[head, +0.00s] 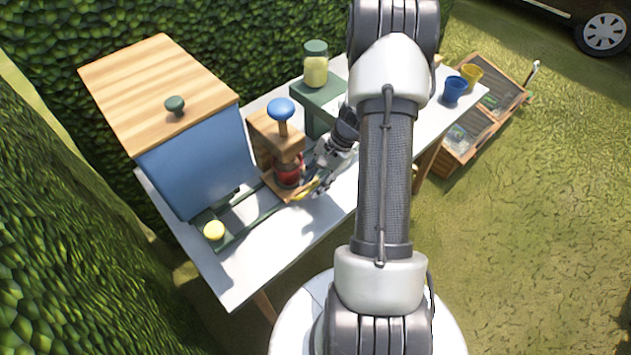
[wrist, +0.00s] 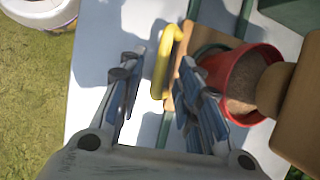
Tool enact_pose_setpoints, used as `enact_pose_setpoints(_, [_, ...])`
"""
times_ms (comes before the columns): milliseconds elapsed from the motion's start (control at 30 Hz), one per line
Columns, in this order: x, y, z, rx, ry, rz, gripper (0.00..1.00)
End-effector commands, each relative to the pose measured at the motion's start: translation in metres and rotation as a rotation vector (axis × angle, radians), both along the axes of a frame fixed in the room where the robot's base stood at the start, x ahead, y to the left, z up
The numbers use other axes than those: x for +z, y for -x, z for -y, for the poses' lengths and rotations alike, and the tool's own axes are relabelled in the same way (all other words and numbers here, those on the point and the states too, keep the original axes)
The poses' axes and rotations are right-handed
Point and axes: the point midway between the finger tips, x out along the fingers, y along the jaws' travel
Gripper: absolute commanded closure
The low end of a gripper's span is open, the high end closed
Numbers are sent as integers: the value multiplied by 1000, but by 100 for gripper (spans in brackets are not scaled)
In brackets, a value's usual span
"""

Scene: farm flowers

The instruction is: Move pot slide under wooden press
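The wooden press (head: 275,135) has a blue knob (head: 282,108) on top and stands on the table. The red pot (head: 288,170), filled with brown soil, sits on the wooden pot slide (head: 296,195) close below the press block. In the wrist view, the press's wooden plunger (wrist: 274,90) overlaps part of the red pot (wrist: 236,72); exact alignment is unclear. The slide's yellow handle (wrist: 163,62) lies between my gripper's fingertips. My gripper (head: 316,184) is open, with gaps visible on both sides of the handle in the wrist view (wrist: 162,68).
A green stand (head: 318,102) and a jar (head: 316,66) are behind. Blue (head: 454,90) and yellow (head: 472,75) cups are at the far right. The front tabletop (head: 285,250) is clear.

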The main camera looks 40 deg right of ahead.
Motion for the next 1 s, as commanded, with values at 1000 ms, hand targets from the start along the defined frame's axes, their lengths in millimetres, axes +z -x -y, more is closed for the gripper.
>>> enact_pose_setpoints(1000, [109, 20, 46, -1, 0, 0, 69])
